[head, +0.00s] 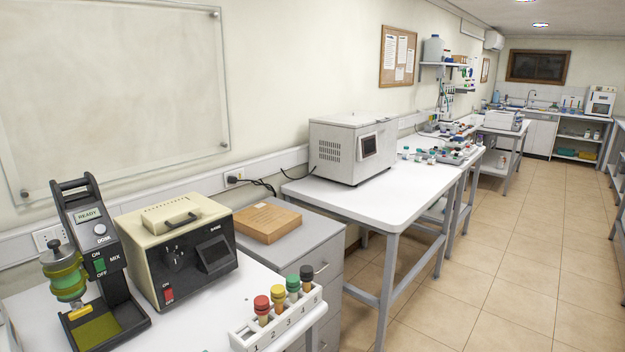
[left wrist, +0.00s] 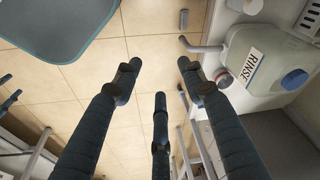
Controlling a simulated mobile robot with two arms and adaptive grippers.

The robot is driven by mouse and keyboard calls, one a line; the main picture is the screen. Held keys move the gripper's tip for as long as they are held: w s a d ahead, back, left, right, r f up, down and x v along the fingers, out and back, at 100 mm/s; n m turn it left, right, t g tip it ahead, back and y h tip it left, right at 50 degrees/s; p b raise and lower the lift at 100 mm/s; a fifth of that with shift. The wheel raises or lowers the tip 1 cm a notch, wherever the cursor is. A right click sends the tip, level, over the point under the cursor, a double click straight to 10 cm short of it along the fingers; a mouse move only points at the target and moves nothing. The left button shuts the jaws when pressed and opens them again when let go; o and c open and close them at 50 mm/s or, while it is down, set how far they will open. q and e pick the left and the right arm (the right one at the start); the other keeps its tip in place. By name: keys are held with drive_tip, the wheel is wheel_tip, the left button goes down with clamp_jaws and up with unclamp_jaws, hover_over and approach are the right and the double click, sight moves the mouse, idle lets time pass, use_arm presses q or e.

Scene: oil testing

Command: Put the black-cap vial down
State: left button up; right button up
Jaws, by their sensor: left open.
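The black-cap vial (head: 306,274) stands upright in the white numbered rack (head: 262,340) at the bench's front edge in the head view. My left gripper (left wrist: 158,86) shows only in the left wrist view. Its dark fingers are spread apart with nothing between them, and floor tiles show behind. My right gripper is in neither view.
A mixer (head: 95,262) and a beige instrument (head: 178,246) stand behind and left of the rack. A cardboard box (head: 267,222) lies on the grey drawer cabinet. A jug labelled RINSE (left wrist: 268,66) is right of my left gripper in the wrist view.

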use_arm(q)
drive_tip(key=s+a+f, duration=0.1)
drive_tip(key=s+f, duration=0.8)
drive_tip(key=f, duration=0.2)
drive_tip(key=s+a+f+g+b, duration=0.1)
drive_tip(key=s+a+f, duration=0.1)
drive_tip(key=s+f, duration=0.7)
wheel_tip(320, 180, down, 3)
drive_tip(key=shift+r, duration=0.15)
drive_tip(key=shift+s+a, duration=0.1)
